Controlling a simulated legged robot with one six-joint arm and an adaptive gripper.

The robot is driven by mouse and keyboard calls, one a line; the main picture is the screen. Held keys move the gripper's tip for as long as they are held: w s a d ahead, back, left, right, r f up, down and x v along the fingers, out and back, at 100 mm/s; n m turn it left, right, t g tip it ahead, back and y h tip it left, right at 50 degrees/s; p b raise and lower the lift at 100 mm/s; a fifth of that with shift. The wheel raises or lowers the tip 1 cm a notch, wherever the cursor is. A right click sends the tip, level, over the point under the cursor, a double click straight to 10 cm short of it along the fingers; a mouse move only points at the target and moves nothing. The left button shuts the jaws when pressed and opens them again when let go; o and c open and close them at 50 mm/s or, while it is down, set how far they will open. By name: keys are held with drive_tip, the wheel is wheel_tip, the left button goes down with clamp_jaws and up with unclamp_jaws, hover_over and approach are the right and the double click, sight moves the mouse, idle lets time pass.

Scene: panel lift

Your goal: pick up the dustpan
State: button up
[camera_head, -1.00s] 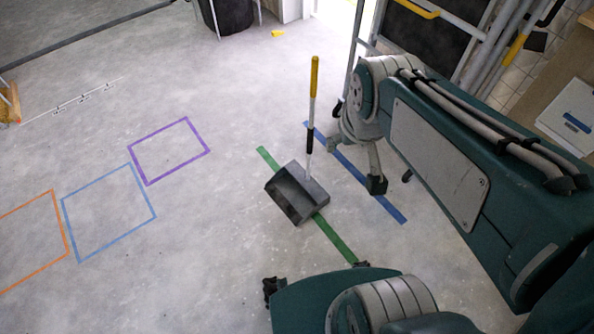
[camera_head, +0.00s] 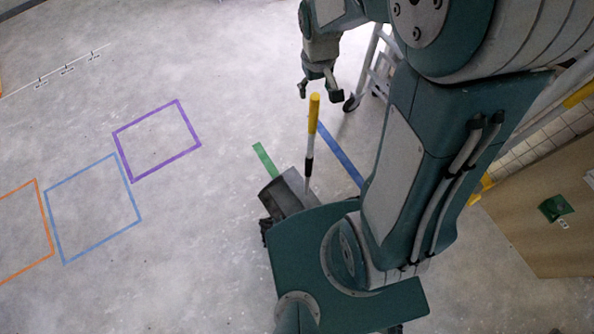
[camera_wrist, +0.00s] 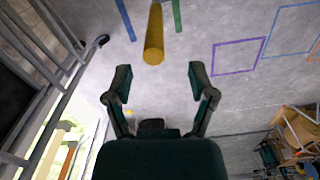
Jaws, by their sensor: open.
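The dustpan (camera_head: 287,188) is a grey pan on the floor with an upright handle (camera_head: 311,142), which has a yellow grip on top and a black band lower down. My own body hides part of the pan in the head view. My gripper (camera_head: 320,92) is open, close to the top of the yellow grip in the head view. In the wrist view the yellow grip (camera_wrist: 154,38) points toward the camera, beyond and roughly between the two open fingers of my gripper (camera_wrist: 158,80). Nothing is between the fingertips; they look apart from the grip.
Green tape (camera_head: 265,159) and blue tape (camera_head: 340,155) mark the floor beside the dustpan. Purple (camera_head: 157,140) and blue (camera_head: 93,208) taped squares lie to the left on clear floor. A metal rack (camera_wrist: 50,90) on wheels stands near the gripper. A wooden panel (camera_head: 540,215) is at right.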

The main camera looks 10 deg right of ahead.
sight(312, 102)
drive_tip(key=shift+w+d+f, duration=0.2)
drive_tip(key=shift+w+f, duration=0.05)
drive_tip(key=shift+w, duration=0.2)
drive_tip(key=shift+w+d+f, duration=0.1)
drive_tip(key=shift+f, duration=0.15)
drive_tip(key=f, duration=0.2)
drive_tip(key=a+f, duration=0.1)
drive_tip(key=f, duration=0.1)
drive_tip(key=shift+f, duration=0.4)
drive_tip(key=f, duration=0.2)
drive_tip(key=d+f, duration=0.1)
drive_tip(key=f, duration=0.1)
drive_tip(key=shift+w+d+f, duration=0.15)
drive_tip(key=shift+w+f, duration=0.05)
drive_tip(key=shift+f, duration=0.4)
drive_tip(key=shift+a+f, duration=0.15)
drive_tip(key=shift+a, duration=0.15)
drive_tip(key=shift+d, duration=0.15)
clamp_jaws()
